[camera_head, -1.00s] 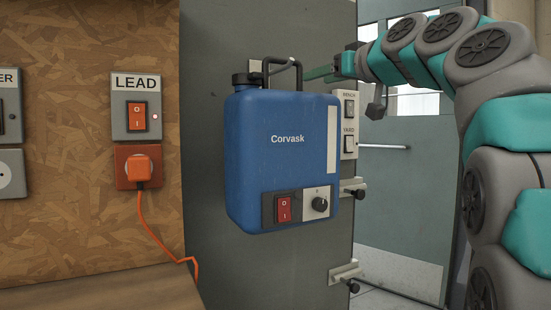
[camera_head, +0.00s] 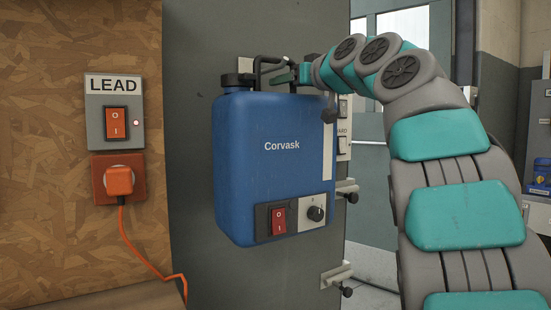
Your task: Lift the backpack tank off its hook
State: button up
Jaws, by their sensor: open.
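The blue backpack tank (camera_head: 270,165), labelled Corvask, hangs upright against the grey panel. It has a black cap at its top left and a black handle (camera_head: 257,70) on top. A red rocker switch and a black knob sit low on its front. A pale hook plate shows behind the handle; the hook itself is mostly hidden. My gripper (camera_head: 284,75) is open and reaches in from the right at the handle's right side. Its green fingers overlap the handle in view; I cannot tell whether they touch it.
A LEAD switch (camera_head: 116,122) and an orange plug (camera_head: 120,181) with a hanging cord are on the chipboard wall at left. Two latch-like brackets (camera_head: 337,274) stick out at the panel's right edge. The space in front of the tank is clear.

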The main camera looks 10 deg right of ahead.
jog(key=shift+w+a, duration=0.25)
jog(key=shift+w, duration=0.2)
jog(key=shift+c, duration=0.4)
grip_shut()
jog(key=shift+s+r, duration=0.1)
dwell(0.6)
